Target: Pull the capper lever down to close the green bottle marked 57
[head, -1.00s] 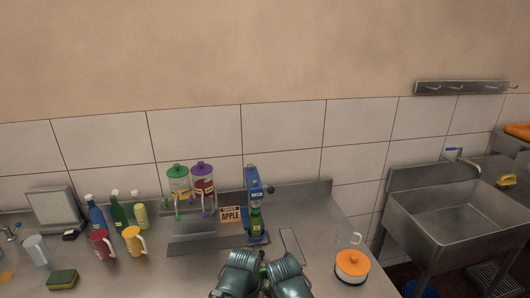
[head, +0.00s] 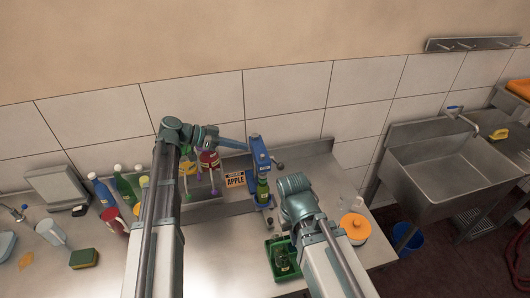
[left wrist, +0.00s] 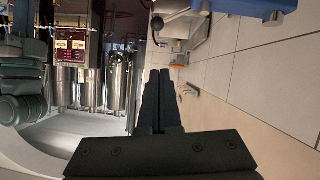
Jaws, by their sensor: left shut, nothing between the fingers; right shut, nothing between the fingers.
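The blue capper (head: 259,152) stands on the steel counter, its lever knob (head: 280,166) sticking out to the right. A green bottle (head: 262,191) stands upright in the capper; its label is too small to read. My left gripper (head: 242,147) reaches in from the left beside the capper's head. In the left wrist view its black fingers (left wrist: 160,75) are shut and empty. A lever with a dark knob (left wrist: 157,23) shows beyond the fingertips, apart from them. My right arm is right of the capper; its fingers are hidden.
A green crate (head: 271,272) holding a green bottle (head: 282,261) stands in front of the capper. An orange-lidded pot (head: 355,229) is to the right. An APPLE sign (head: 235,180) and dispensers (head: 209,160) are left of the capper. A sink (head: 444,160) is further right.

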